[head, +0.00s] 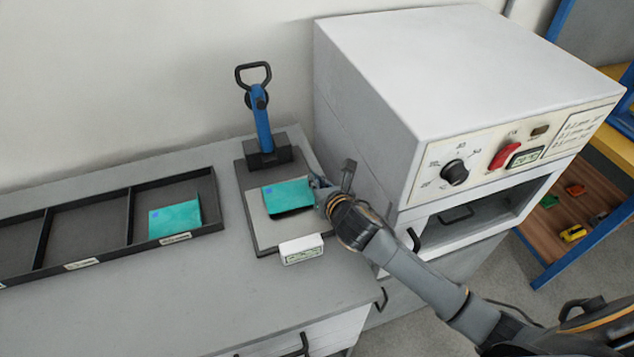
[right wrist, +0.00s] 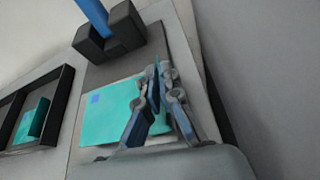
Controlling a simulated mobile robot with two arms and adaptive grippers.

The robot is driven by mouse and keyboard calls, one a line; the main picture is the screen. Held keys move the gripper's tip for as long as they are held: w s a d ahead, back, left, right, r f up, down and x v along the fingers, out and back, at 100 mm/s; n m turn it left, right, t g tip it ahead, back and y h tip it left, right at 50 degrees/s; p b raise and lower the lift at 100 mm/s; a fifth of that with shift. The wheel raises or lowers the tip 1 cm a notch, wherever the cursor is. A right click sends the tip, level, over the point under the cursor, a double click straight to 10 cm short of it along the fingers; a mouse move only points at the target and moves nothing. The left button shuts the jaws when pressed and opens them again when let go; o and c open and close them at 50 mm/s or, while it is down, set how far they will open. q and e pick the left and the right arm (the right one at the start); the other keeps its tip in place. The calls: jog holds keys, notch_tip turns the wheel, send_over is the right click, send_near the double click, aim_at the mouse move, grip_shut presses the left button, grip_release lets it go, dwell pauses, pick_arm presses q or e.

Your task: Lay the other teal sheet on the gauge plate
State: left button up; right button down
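A teal sheet (head: 288,197) with a small blue mark is over the pale gauge plate (head: 267,231), beneath the blue-handled press. Dark shadow along its front edge suggests it is slightly raised there. My right gripper (head: 320,188) is at the sheet's right edge, its fingers closed together on that edge. The right wrist view shows the fingers (right wrist: 158,80) converging at the sheet (right wrist: 110,112); the exact contact is partly hidden. Another teal sheet (head: 174,219) lies in the right compartment of the black tray (head: 129,217). My left gripper is not in view.
The blue-handled press (head: 262,125) stands behind the plate. A small white display (head: 301,250) sits at its front edge. A large white oven (head: 440,85) with a knob stands close on the right. The grey bench in front of the tray is clear.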

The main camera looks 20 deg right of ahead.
jog(key=shift+f, duration=0.3)
jog(key=shift+f, duration=0.1)
jog(key=c, duration=1.5)
grip_release()
jog(key=v, duration=1.2)
